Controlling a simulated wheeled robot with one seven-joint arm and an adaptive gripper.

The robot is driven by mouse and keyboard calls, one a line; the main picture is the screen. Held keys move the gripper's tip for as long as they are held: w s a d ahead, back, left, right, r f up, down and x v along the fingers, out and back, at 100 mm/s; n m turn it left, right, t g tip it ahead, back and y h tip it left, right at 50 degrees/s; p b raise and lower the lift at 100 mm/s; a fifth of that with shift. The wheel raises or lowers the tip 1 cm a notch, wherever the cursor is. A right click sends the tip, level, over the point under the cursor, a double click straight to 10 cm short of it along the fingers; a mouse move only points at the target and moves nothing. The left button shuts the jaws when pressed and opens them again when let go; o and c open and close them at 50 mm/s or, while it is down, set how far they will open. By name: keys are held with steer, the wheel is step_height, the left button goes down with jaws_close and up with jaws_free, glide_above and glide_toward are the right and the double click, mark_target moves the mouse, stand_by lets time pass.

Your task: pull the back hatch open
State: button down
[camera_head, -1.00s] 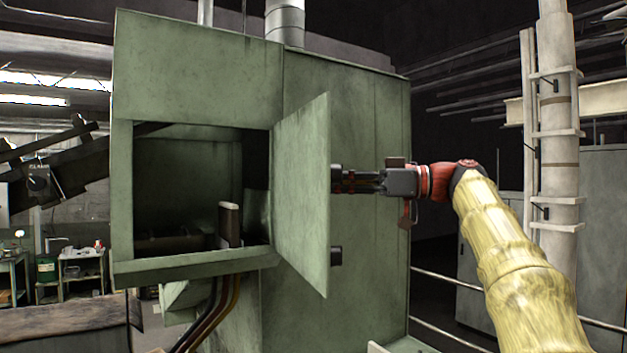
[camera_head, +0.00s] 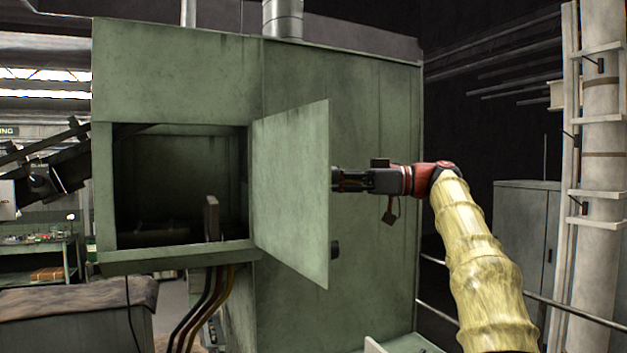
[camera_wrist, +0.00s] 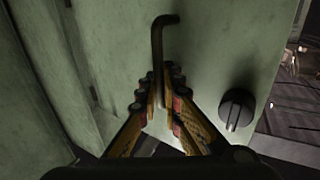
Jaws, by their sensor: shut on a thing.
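The back hatch (camera_head: 290,200) is a flat green panel hinged at the right side of a square opening in the green machine housing. It stands swung well out from the opening. My gripper (camera_head: 337,180) is at the right of its free edge, on the face turned away from the head camera, so the fingertips are partly hidden there. In the wrist view my gripper (camera_wrist: 162,100) is shut on a dark bent handle (camera_wrist: 158,40) on the hatch. A round black knob (camera_wrist: 237,108) is on the same face, to the right of the fingers.
The opening (camera_head: 165,190) shows a dark interior with an upright plate near its lower edge. Cables (camera_head: 208,310) hang below it. A thin rail (camera_head: 570,308) and a grey pillar (camera_head: 603,190) stand at right. A grey cabinet (camera_head: 520,240) is behind.

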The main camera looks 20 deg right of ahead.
steer(key=shift+s+a+r, duration=0.15)
steer(key=shift+r, duration=0.15)
steer(key=c, duration=2)
jaws_free()
steer(key=shift+a+f, duration=0.1)
steer(key=v, duration=1.2)
steer(key=shift+f, duration=0.2)
